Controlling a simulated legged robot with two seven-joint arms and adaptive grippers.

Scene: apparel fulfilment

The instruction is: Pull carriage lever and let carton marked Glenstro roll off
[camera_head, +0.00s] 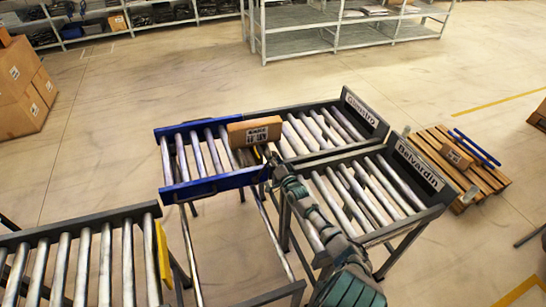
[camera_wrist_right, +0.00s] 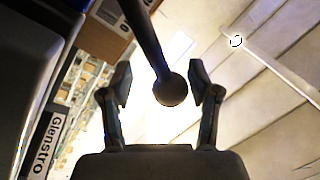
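The blue-framed roller carriage (camera_head: 215,185) stands against the lane with the Glenstro sign (camera_head: 361,107). A brown carton (camera_head: 254,132) with a white label sits at the carriage's right end, at the seam with that lane; its small print is unreadable. My right gripper (camera_head: 271,152) is just in front of the carton. In the wrist view, the right gripper (camera_wrist_right: 161,88) is open, its fingers on either side of the lever's round dark knob (camera_wrist_right: 170,90), with visible gaps. The lever rod (camera_wrist_right: 147,38) runs up from the knob. My left gripper is out of view.
The Belvardin lane (camera_head: 355,195) lies beside the Glenstro lane, under my right arm. A feed conveyor (camera_head: 85,222) with a yellow end stop (camera_head: 163,255) is at the lower left. A pallet (camera_head: 485,178) stands right. Cartons (camera_head: 20,95) are stacked left.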

